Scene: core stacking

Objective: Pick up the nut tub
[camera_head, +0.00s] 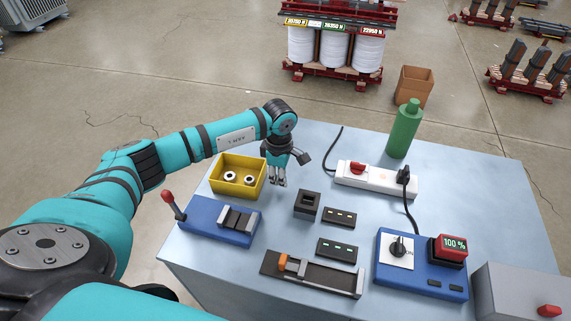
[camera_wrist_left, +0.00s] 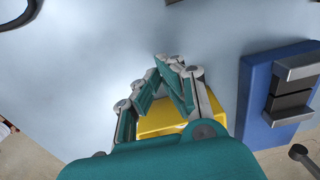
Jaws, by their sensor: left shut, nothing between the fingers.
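The nut tub is a yellow open box (camera_head: 216,188) with a few pale ring-shaped nuts inside, at the left rear of the table. My left gripper (camera_head: 277,184) is shut and empty, pointing down just to the right of the tub in the head view. The tub stands upright on the table. In the left wrist view, part of the yellow tub (camera_wrist_left: 160,117) shows behind the closed fingers (camera_wrist_left: 170,62), which hide most of it. I cannot tell whether the fingers touch the tub. My right gripper is not in view.
A blue lever unit (camera_head: 200,215) stands in front of the tub. A dark block (camera_head: 307,204), a power strip (camera_head: 375,178), a green bottle (camera_head: 405,130) and a blue control box (camera_head: 415,268) are to the right. Bare table lies behind the gripper.

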